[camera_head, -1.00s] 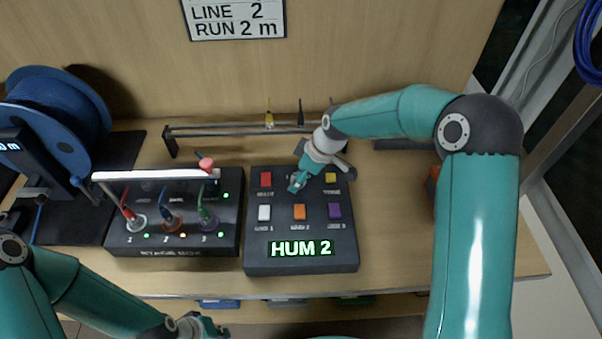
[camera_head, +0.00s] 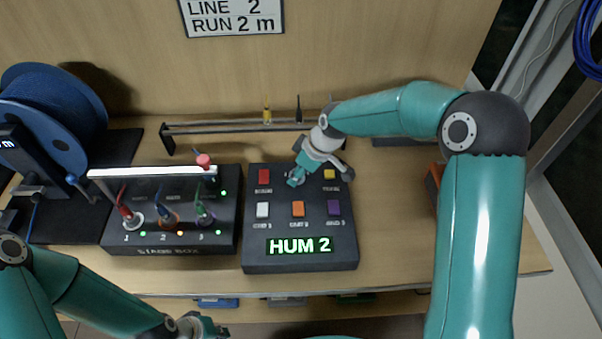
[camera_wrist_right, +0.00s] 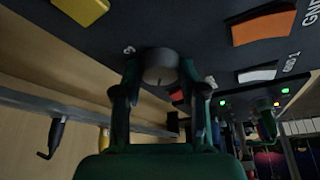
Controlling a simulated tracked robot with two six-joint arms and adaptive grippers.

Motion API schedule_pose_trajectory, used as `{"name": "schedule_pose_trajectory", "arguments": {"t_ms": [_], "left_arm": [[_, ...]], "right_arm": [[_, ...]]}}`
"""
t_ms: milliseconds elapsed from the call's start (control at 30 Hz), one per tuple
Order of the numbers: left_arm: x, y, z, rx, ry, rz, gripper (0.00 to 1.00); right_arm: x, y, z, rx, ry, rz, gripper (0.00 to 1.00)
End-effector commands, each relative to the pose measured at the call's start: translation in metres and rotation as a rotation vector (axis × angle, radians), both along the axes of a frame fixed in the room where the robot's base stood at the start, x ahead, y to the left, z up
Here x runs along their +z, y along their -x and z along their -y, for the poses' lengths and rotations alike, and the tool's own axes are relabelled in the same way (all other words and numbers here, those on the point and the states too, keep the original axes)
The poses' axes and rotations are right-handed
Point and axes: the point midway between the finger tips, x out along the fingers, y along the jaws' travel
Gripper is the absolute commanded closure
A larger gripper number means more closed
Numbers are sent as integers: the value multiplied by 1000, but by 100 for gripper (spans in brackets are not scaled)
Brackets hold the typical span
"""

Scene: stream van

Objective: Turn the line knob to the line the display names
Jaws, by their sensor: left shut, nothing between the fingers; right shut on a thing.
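The black control box (camera_head: 255,235) stands in the middle of the bench. Its display (camera_head: 300,246) reads "HUM 2" in green. My right gripper (camera_head: 296,178) is at the top middle of this box, between the red and yellow buttons, and hides the knob in the head view. In the right wrist view its fingers (camera_wrist_right: 160,85) are shut on a round dark knob (camera_wrist_right: 160,66), with a "3" printed beside it. My left gripper (camera_head: 200,326) is at the bottom edge of the head view, shut and empty, away from the box.
A blue cable reel (camera_head: 60,110) is further left. A metal rail (camera_head: 230,127) runs behind. A wall sign (camera_head: 232,16) reads "LINE 2 RUN 2 m".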

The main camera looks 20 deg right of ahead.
Motion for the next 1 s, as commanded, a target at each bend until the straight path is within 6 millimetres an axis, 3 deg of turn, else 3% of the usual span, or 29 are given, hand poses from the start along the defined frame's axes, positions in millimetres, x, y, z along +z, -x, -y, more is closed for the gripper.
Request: {"name": "schedule_pose_trajectory", "arguments": {"t_ms": [700,1000], "left_arm": [[-106,0,0,0,0,0,100],[-133,0,0,0,0,0,100]], "right_arm": [[-6,0,-4,-622,-4,11,93],[-3,0,-4,-833,-4,7,93]]}}
